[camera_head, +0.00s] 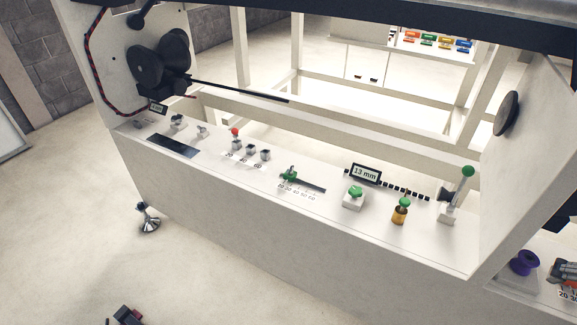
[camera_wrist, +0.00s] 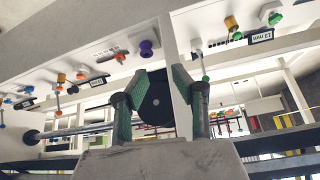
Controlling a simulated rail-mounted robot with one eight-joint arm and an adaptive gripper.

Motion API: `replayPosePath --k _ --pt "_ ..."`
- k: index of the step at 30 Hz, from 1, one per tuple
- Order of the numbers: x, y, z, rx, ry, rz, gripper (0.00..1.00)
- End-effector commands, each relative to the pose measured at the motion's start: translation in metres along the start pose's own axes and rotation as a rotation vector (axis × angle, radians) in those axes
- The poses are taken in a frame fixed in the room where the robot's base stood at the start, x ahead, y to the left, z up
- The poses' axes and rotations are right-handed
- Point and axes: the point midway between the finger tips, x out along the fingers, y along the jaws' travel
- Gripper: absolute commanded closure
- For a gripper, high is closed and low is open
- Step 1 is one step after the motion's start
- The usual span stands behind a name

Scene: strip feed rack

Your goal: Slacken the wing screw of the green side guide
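The green side guide (camera_head: 288,174) sits on the white sloping panel in the head view, at the left end of a dark slot with a number scale below. Its wing screw is too small to make out clearly. The guide is not in the wrist view. My gripper (camera_wrist: 158,78) shows in the wrist view with two green-padded fingers apart and nothing held between them. A black round disc (camera_wrist: 156,103) shows behind the fingers. My gripper is well away from the guide and I do not make it out in the head view.
Right of the guide stand a green knob on a white block (camera_head: 354,196), a green-topped amber cylinder (camera_head: 400,211), a lever with a green ball (camera_head: 467,172) and a "13 mm" display (camera_head: 365,173). Left are several small knobs, one with a red top (camera_head: 235,137). A purple spool-shaped knob (camera_head: 524,262) sits on a neighbouring panel.

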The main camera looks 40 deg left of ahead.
Motion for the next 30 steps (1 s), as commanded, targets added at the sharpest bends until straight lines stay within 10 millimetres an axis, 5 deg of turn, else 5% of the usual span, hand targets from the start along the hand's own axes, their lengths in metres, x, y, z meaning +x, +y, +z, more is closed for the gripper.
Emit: replayPosePath --k 14,30 --pt "0.033 -0.079 -0.116 0.037 -0.115 -0.053 0.75" --pt "0.122 -0.213 -0.207 0.072 -0.258 -0.073 0.75"
